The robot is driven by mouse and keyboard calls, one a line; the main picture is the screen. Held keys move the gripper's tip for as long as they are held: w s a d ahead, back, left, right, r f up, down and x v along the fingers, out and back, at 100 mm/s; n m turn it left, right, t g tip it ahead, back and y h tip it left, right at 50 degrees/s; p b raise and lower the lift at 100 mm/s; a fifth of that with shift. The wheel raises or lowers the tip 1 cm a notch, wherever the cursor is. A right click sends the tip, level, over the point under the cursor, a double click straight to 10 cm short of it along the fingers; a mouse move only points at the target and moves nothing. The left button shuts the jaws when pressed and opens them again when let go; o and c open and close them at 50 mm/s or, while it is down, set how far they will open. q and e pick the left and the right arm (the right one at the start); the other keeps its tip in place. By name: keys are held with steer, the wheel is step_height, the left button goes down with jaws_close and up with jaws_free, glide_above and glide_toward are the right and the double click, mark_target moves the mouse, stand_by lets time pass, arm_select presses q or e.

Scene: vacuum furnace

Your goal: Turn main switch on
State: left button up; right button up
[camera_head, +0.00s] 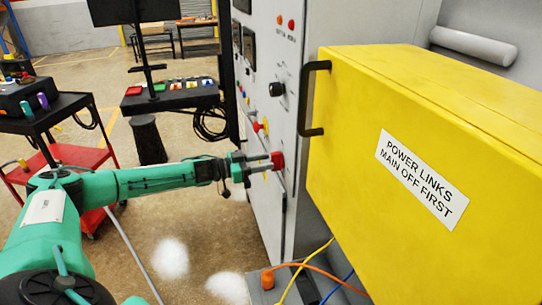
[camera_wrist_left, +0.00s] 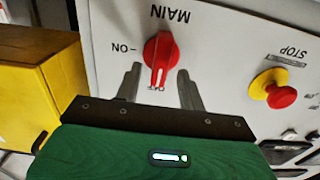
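The main switch is a red rotary knob (camera_wrist_left: 162,50) under an upside-down "MAIN" label in the left wrist view. Its raised grip runs up and down the picture, and the "ON" mark lies to its left. In the head view the red switch (camera_head: 278,160) is on the grey cabinet front. My left gripper (camera_wrist_left: 160,70) is open, with one finger on each side of the lower part of the knob. Gaps show between fingers and knob; contact cannot be told. In the head view my left gripper (camera_head: 264,164) reaches the switch from the left. My right gripper is not in view.
A red and yellow stop button (camera_wrist_left: 274,88) sits right of the switch in the wrist view. A yellow box with a black handle (camera_head: 425,130) juts out right of the switch. A black selector knob (camera_head: 277,89) is above. Cables (camera_head: 310,275) run below.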

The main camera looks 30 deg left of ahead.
mark_target(276, 161)
arm_select(q)
steer(key=shift+p+x, duration=0.35)
steer(key=shift+x, duration=1.05)
jaws_close()
